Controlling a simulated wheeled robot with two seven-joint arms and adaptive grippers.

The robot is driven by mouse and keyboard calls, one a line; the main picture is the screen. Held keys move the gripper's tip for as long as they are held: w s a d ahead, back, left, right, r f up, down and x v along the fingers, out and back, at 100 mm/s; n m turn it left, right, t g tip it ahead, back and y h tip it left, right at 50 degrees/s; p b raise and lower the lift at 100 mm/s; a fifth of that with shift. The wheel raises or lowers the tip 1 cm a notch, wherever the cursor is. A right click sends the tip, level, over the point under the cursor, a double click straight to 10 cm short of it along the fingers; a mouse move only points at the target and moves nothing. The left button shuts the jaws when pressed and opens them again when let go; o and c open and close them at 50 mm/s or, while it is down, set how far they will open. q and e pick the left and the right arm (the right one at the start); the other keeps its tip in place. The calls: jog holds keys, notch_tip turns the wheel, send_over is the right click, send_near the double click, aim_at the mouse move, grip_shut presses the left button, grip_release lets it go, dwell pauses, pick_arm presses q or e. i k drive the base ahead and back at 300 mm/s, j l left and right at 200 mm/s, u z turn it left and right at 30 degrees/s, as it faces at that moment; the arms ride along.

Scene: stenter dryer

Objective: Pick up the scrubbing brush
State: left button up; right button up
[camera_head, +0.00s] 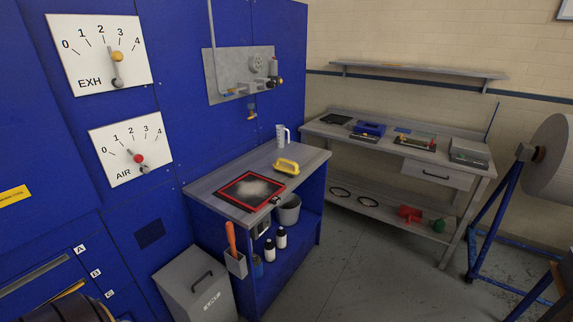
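A yellow-handled object that looks like the scrubbing brush (286,166) lies on the grey top of the blue workbench (214,181), near its back right part. Its handle is raised in a loop above a paler base. It stands apart from the red-framed dark panel (252,190) to its left, which has a whitish dusty patch.
A white jug (282,136) stands behind the brush. A grey bin (196,285) stands left of the bench, and a holder with an orange-handled tool (231,238) hangs on its side. A second bench (460,140) stands at the back right. The floor (380,270) between is clear.

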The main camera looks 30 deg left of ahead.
aim_at(285, 170)
jog(key=i+u, duration=0.35)
jog(key=i+l+u, duration=0.15)
jog(key=i+u, duration=0.2)
jog(key=i+l+u, duration=0.1)
jog(key=i+u, duration=0.35)
jog(key=i+l+u, duration=0.2)
jog(key=u, duration=0.3)
jog(key=i, duration=0.1)
